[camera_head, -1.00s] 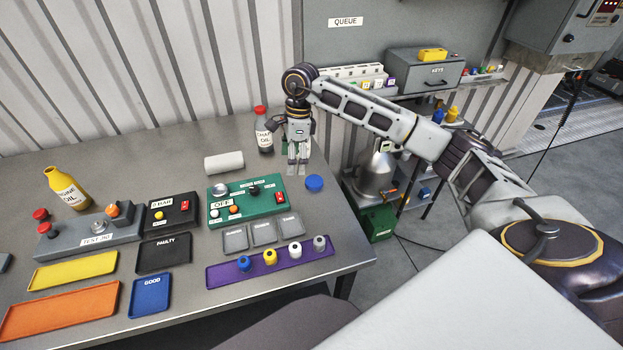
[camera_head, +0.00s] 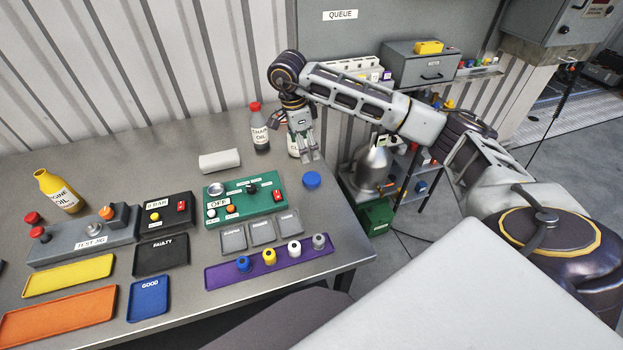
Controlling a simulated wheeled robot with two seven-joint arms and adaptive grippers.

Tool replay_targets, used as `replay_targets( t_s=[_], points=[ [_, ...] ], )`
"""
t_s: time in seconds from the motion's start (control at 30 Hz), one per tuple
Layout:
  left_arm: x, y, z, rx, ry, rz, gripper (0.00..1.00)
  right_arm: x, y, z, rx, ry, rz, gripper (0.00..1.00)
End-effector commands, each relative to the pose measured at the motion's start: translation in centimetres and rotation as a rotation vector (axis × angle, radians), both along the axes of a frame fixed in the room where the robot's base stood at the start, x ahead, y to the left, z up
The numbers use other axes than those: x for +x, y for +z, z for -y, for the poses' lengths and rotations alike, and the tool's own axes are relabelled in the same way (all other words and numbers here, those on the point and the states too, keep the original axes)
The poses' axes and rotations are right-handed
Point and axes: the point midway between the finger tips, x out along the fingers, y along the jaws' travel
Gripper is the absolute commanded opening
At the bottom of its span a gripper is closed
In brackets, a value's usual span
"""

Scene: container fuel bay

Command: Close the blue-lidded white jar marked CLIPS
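A white jar (camera_head: 293,147) stands near the back right of the table, mostly hidden behind my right gripper; only part of its side and label shows. A round blue lid (camera_head: 312,180) lies on the table in front of it, apart from the jar. My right gripper (camera_head: 309,157) points down in front of the jar, above and behind the lid. Its fingers look close together, but I cannot tell whether they are open or shut, or whether they touch the jar. My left gripper is not in view.
A red-capped chain oil bottle (camera_head: 260,132) stands just left of the jar. A white cylinder (camera_head: 219,161) lies further left. A green panel (camera_head: 245,207) with knobs sits left of the lid. The table's right edge is close to the lid.

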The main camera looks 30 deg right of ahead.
Motion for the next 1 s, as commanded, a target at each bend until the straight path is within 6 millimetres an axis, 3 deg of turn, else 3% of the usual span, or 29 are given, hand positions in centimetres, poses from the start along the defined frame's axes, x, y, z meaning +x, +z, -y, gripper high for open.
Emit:
replay_targets(
  t_s=[0.6, 1.0],
  points=[
    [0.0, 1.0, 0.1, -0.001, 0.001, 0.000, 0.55, -0.3, -7.2, 1.0, 0.001, 0.000, -0.002, 0.79],
    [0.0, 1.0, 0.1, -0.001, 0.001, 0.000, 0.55, -0.3, -7.8, 1.1, 0.001, 0.000, 0.000, 0.79]
  ],
)
